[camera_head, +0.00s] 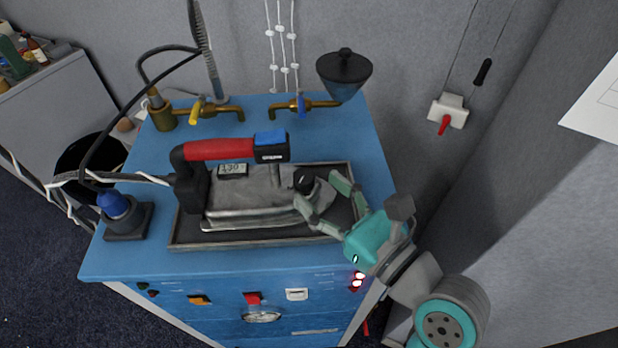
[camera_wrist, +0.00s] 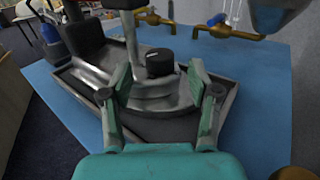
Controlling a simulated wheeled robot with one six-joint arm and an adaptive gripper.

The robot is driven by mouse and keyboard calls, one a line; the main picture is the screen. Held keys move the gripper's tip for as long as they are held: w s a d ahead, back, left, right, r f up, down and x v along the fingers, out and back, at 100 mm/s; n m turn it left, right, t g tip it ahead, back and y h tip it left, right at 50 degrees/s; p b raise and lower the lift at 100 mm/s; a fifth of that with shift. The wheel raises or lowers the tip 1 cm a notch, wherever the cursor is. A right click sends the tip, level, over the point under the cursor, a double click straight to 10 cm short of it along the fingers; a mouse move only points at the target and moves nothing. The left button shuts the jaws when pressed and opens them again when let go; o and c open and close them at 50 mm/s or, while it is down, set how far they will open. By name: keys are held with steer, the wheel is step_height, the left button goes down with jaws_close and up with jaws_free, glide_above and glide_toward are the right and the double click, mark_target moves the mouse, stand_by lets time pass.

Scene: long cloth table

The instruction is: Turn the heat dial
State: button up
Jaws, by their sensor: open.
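The heat dial is a small black knob (camera_head: 304,180) on the right end of the grey metal iron (camera_head: 250,205). In the wrist view the dial (camera_wrist: 160,62) shows a light mark on its top and sits just beyond the space between the fingers. The iron rests in a dark, grey-rimmed tray (camera_head: 187,243) and has a red handle (camera_head: 222,149). My gripper (camera_head: 320,192) is open, its fingers at the iron's right end, one on either side of the dial. In the wrist view my gripper (camera_wrist: 155,82) has nothing between its fingertips; contact with the dial cannot be told.
The blue table (camera_head: 375,150) carries a blue-capped fitting (camera_head: 117,205) at left and brass valves (camera_head: 297,105) with a dark funnel (camera_head: 344,72) at the back. A black cable (camera_head: 135,92) runs at left. The right side of the top is clear.

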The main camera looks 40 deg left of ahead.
mark_target(310, 184)
steer(key=shift+w+a, duration=0.15)
steer(key=shift+a, duration=0.7)
steer(key=shift+w+a, duration=0.15)
steer(key=shift+a, duration=0.7)
jaws_close()
